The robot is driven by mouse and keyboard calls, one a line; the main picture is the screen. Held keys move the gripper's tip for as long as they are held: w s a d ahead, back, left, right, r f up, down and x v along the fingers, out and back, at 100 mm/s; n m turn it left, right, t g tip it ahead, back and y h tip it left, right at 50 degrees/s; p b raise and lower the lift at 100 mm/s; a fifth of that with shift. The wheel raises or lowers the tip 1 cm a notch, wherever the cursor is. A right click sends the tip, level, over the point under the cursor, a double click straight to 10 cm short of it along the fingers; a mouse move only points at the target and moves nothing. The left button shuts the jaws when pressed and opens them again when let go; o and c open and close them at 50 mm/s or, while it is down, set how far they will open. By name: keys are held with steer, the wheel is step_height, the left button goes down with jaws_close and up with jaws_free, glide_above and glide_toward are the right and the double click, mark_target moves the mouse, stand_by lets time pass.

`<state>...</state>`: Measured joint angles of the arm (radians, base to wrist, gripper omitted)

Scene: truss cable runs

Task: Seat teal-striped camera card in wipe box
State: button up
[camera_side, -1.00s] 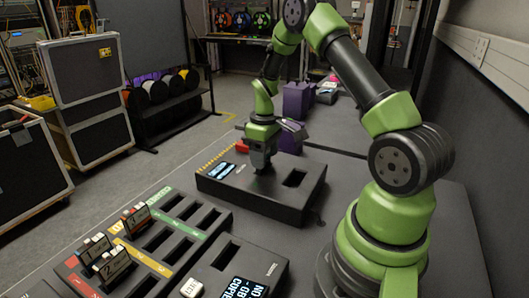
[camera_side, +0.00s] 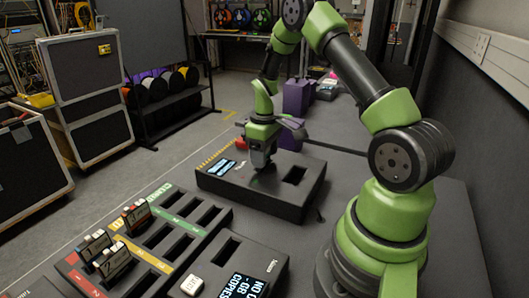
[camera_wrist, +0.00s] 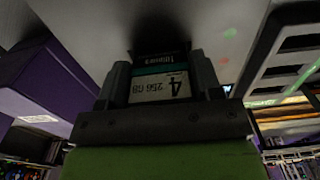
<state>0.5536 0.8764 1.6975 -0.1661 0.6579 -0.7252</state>
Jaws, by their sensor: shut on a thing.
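The teal-striped camera card (camera_wrist: 158,88) is held between the two fingers of my gripper (camera_wrist: 160,80) in the wrist view. Its pale label reads 4 and 256 GB, with a teal stripe above. Its far end meets a dark opening, and I cannot tell how deep it sits. In the side view my gripper (camera_side: 261,164) is shut, low over the dark two-slot box (camera_side: 285,202), which I take to be the wipe box. The gripper covers one slot there and hides the card. The box's right slot (camera_side: 294,175) is empty, and a lit display (camera_side: 222,168) is at its left.
A striped card rack (camera_side: 165,243) at front left holds several cards (camera_side: 136,217) and has empty slots. A second box (camera_side: 245,265) with a display and a slot stands at the front. Purple blocks (camera_side: 295,100) stand behind the wipe box.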

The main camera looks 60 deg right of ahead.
steer(key=shift+f, duration=0.35)
stand_by(0.5)
steer(key=o, duration=1.2)
steer(key=shift+r, duration=3.75)
steer(key=shift+r, duration=0.1)
